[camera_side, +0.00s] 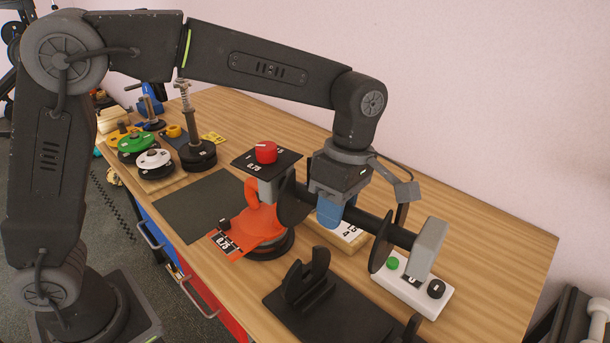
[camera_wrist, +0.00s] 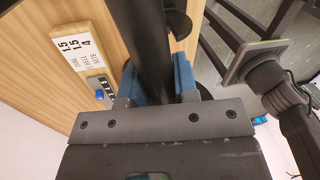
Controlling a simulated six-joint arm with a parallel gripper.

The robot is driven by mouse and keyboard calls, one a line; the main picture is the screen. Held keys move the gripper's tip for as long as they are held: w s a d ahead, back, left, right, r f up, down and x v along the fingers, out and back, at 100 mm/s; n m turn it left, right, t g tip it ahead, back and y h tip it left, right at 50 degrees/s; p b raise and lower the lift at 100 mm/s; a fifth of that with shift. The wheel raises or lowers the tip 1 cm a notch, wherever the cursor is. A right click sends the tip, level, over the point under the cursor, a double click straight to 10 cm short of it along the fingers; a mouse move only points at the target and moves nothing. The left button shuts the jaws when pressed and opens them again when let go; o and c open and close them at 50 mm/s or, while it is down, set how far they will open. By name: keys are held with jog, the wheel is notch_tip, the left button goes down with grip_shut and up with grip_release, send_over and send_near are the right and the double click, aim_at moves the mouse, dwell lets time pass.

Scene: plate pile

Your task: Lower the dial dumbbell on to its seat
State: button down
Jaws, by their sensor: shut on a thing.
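The dial dumbbell (camera_side: 372,226) is a black bar with a dark disc near each side and a grey end block at the right. My gripper (camera_side: 329,212) has blue pads shut around the middle of its bar. In the wrist view the bar (camera_wrist: 150,45) runs between the blue fingers of my gripper (camera_wrist: 158,85). The dumbbell is in the air, roughly level with its right end lower in the picture. The seat (camera_side: 345,308) is a black base with upright cradles, in front of and below the dumbbell, apart from it. Its right cradle is cut off by the frame's lower edge.
An orange weight (camera_side: 255,224) with a 0.75 tag stands left of the seat. A red knob (camera_side: 266,152) on a black plate is behind it. A white button box (camera_side: 412,287) lies right of the seat. Coloured discs (camera_side: 137,143) and a dark mat (camera_side: 200,207) are farther left.

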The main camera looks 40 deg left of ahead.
jog(key=s+d+f+m, duration=0.1)
jog(key=s+d+f, duration=0.2)
jog(key=d+f, duration=0.2)
jog(key=shift+d+m, duration=0.35)
jog(key=shift+m, duration=0.05)
jog(key=shift+f, duration=0.1)
dwell(0.6)
jog(key=shift+f, duration=1.5)
jog(key=shift+f, duration=3.7)
dwell(0.4)
jog(key=c, duration=0.8)
grip_release()
jog(key=shift+f, duration=0.15)
